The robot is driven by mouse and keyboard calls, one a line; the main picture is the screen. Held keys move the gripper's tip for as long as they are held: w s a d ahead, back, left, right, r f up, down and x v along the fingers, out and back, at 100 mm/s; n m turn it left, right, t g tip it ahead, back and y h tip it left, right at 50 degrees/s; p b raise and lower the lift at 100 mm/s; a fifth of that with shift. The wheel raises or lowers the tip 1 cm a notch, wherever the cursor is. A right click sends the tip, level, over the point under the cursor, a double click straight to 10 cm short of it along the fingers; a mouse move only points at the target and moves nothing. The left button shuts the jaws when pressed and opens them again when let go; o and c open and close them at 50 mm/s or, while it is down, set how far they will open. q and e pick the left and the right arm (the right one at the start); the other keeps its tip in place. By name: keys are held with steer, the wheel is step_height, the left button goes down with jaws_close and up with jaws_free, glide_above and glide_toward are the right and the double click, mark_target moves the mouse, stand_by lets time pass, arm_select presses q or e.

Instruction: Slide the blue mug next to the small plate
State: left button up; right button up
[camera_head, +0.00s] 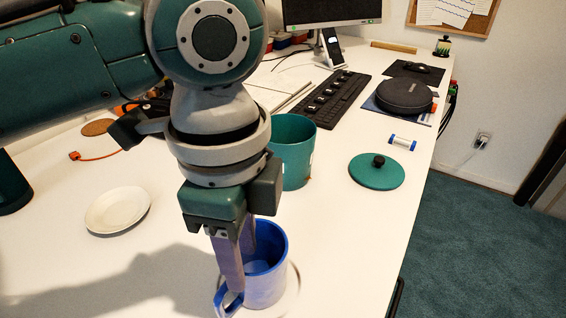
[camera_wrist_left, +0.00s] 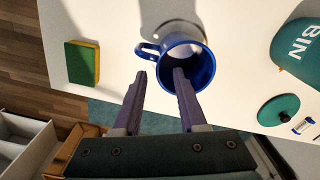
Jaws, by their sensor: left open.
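The blue mug (camera_head: 273,282) stands upright near the table's front, its handle toward the lower left; it also shows in the left wrist view (camera_wrist_left: 205,68). A faint round outline shows around its base. The small white plate (camera_head: 118,210) lies on the table to the left of the mug, apart from it. My left gripper (camera_head: 236,285) is open and points down at the mug's handle side. In the left wrist view its fingertips (camera_wrist_left: 160,76) are apart, one overlapping the mug's opening and one outside near the handle. Contact cannot be told. My right gripper is not in view.
A teal bin (camera_head: 293,150) stands behind the mug, with its teal lid (camera_head: 376,171) to the right. A green-yellow sponge (camera_wrist_left: 82,63) lies left in the wrist view. A keyboard (camera_head: 330,98) lies farther back. The table between plate and mug is clear.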

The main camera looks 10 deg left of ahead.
mark_target(249, 306)
arm_select(q)
step_height(249, 306, down, 8)
steer(key=shift+r+b, duration=0.2)
steer(key=shift+b, duration=0.8)
steer(key=shift+c, duration=0.3)
jaws_close()
steer(key=shift+f, duration=0.1)
